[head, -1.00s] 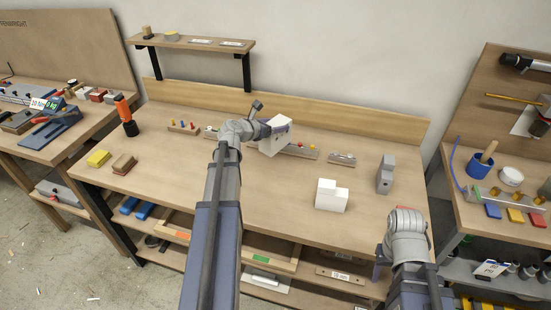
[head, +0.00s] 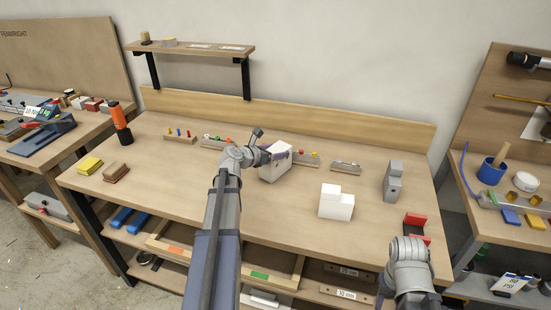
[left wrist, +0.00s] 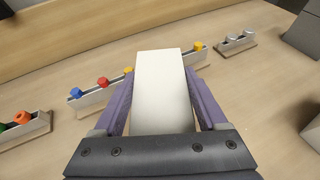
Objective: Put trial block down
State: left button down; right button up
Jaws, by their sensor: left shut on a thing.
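The trial block, taken to be the white block (head: 275,165), is in the middle of the workbench (head: 230,195). My left gripper (head: 268,153) is shut on it. The block looks upright and close to the bench top; I cannot tell whether its underside touches. In the left wrist view the white block (left wrist: 163,95) fills the space between the purple fingers, and its lower end is hidden. A second white, stepped block (head: 336,202) stands apart to the right. My right arm is at the lower right, where its fingers hardly show.
Racks with coloured pegs (head: 180,136) and a metal rack (head: 345,166) stand behind the block. A grey block (head: 392,182) and a red holder (head: 414,226) are at the right. The front middle is clear.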

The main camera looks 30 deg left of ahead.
pick_arm(q)
jog(key=shift+f, duration=0.1)
jog(key=shift+f, duration=0.25)
grip_release()
jog(key=shift+r, duration=0.1)
jog(key=shift+r, duration=0.15)
jog(key=shift+s+r+p, duration=0.2)
jog(key=shift+s+p, duration=0.1)
jog(key=shift+p, duration=0.05)
jog(key=p+v, duration=0.4)
jog(key=v, duration=0.7)
jog(key=shift+s, duration=0.2)
